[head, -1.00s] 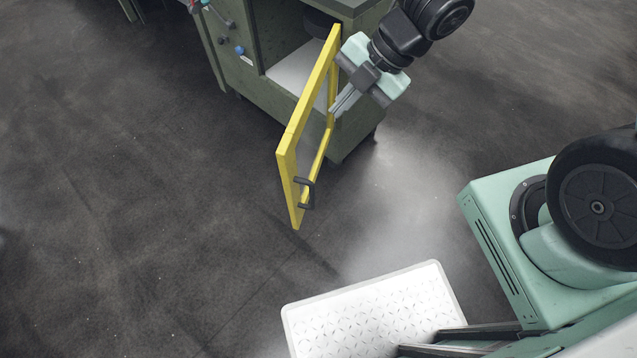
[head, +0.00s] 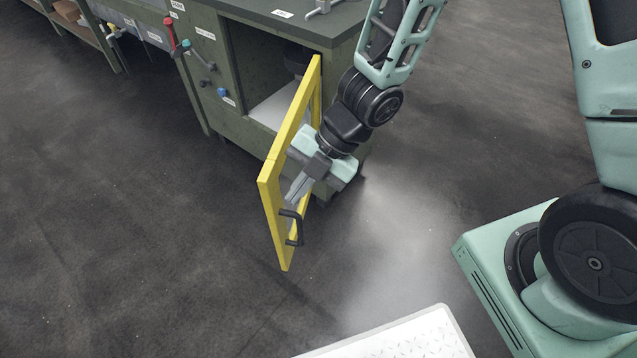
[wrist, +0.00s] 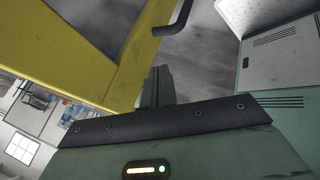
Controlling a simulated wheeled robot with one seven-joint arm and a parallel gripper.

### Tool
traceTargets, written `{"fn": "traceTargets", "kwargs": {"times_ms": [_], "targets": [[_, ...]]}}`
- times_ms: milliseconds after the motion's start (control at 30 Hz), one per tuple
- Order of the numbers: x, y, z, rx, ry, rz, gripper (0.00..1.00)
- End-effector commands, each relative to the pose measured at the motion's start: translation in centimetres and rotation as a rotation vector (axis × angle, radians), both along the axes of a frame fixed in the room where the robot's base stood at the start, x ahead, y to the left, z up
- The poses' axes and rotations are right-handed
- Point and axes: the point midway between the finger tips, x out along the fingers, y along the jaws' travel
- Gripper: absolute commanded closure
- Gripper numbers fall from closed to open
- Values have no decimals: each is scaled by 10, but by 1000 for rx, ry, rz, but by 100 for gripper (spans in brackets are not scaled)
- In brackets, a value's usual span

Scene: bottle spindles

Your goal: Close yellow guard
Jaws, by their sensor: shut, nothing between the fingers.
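The yellow guard (head: 272,177) is a framed door hinged on the green machine cabinet (head: 240,125). It stands swung open, sticking out toward the front. Its dark handle (head: 297,228) is near the free end, on the side facing my arm. My gripper (head: 292,198) is shut and empty, on the handle side of the guard, its tips close to the frame just above the handle. I cannot tell whether they touch. In the wrist view the yellow frame (wrist: 62,55) fills the upper left, the handle (wrist: 172,28) is at the top, and my shut fingers (wrist: 157,88) are beside the frame.
The cabinet opening (head: 265,70) shows a pale floor inside. Levers with red (head: 170,24) and blue (head: 222,92) knobs are on the cabinet's left face. A white patterned platform (head: 415,338) is at the bottom. The floor left of the guard is clear.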

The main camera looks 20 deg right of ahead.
Motion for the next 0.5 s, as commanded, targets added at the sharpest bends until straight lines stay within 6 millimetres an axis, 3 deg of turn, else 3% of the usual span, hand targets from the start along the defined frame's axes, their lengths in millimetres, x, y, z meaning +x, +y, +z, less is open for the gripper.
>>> {"fn": "traceTargets", "kwargs": {"times_ms": [200, 500], "targets": [[8, 14, 1, -1, 1, 0, 100], [9, 15, 1, -1, 2, -1, 100]]}}
